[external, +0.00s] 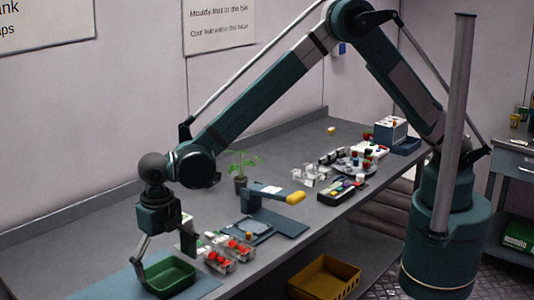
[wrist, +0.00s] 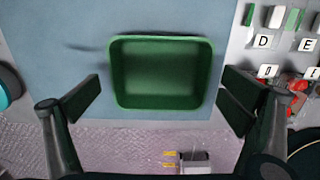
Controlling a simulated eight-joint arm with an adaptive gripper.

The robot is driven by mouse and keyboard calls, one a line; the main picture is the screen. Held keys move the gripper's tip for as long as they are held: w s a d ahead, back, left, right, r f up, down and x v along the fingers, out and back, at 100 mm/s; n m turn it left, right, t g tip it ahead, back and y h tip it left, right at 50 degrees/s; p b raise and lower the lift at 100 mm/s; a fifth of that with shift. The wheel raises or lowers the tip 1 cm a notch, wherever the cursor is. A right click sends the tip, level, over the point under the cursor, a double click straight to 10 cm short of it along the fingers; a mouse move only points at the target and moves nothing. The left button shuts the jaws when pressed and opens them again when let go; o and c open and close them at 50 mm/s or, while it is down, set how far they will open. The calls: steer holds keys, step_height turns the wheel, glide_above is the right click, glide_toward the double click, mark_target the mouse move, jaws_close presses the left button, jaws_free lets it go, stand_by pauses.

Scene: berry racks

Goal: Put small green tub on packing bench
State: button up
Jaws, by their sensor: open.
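The small green tub (external: 169,277) is an empty, rounded rectangular tub. It sits upright on a light blue mat (external: 112,286) at the near left end of the grey bench (external: 53,252). In the wrist view the tub (wrist: 160,73) lies in the middle, on the same mat (wrist: 50,40). My gripper (external: 164,253) is above and around the tub in the external view. Its two fingers stand wide apart, one on each side of the tub in the wrist view (wrist: 162,100). A gap shows between each finger and the tub wall.
Clear punnets with red berries (external: 230,252) stand close to the right of the tub. Beyond are a blue stand with a yellow-ended arm (external: 275,194), a potted plant (external: 240,168) and trays of small items (external: 345,188). A yellow crate (external: 324,280) sits below the bench edge.

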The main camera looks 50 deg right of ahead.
mark_target(168, 283)
step_height(168, 283, up, 10)
stand_by(0.5)
stand_by(0.5)
stand_by(0.4)
